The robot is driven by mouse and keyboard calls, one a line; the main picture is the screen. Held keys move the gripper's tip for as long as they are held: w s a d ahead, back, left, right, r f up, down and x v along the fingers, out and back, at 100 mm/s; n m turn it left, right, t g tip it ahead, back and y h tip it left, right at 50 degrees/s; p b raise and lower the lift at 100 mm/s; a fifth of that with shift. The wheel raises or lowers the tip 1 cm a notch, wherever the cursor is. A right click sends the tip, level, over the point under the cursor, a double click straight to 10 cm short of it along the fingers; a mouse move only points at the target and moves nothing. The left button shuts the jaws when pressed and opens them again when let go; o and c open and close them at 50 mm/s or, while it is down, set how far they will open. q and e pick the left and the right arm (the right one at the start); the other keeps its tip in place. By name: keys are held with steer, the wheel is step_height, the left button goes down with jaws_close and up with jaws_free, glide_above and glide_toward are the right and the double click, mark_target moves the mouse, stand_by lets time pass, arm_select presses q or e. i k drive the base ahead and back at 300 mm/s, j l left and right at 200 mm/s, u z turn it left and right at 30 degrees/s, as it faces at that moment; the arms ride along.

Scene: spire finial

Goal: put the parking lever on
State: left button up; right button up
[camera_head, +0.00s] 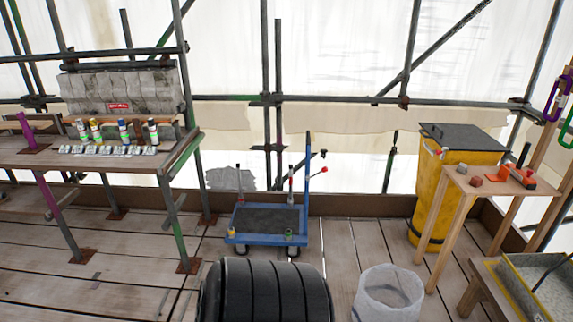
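A blue trolley (266,223) with a dark deck stands on the plank floor near the middle of the view. A tall blue post rises at its right back corner. A thin rod with a red knob (318,172) slants out to the right beside that post. A shorter red-topped upright (290,186) stands at the deck's back edge, and another thin upright (239,182) at its left. I cannot tell which of these is the parking lever or how it is set. Neither of my grippers is in view.
A black ribbed cylinder (265,292) fills the floor in front of the trolley. A whitish bin (388,293) stands right of it. A yellow bin (458,165) and wooden stand (487,184) are at right. A bench (85,157) with several cans is at left.

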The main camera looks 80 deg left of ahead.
mark_target(325, 170)
steer(key=u, duration=1.8)
steer(key=i+l+u, duration=0.8)
steer(key=j, duration=0.1)
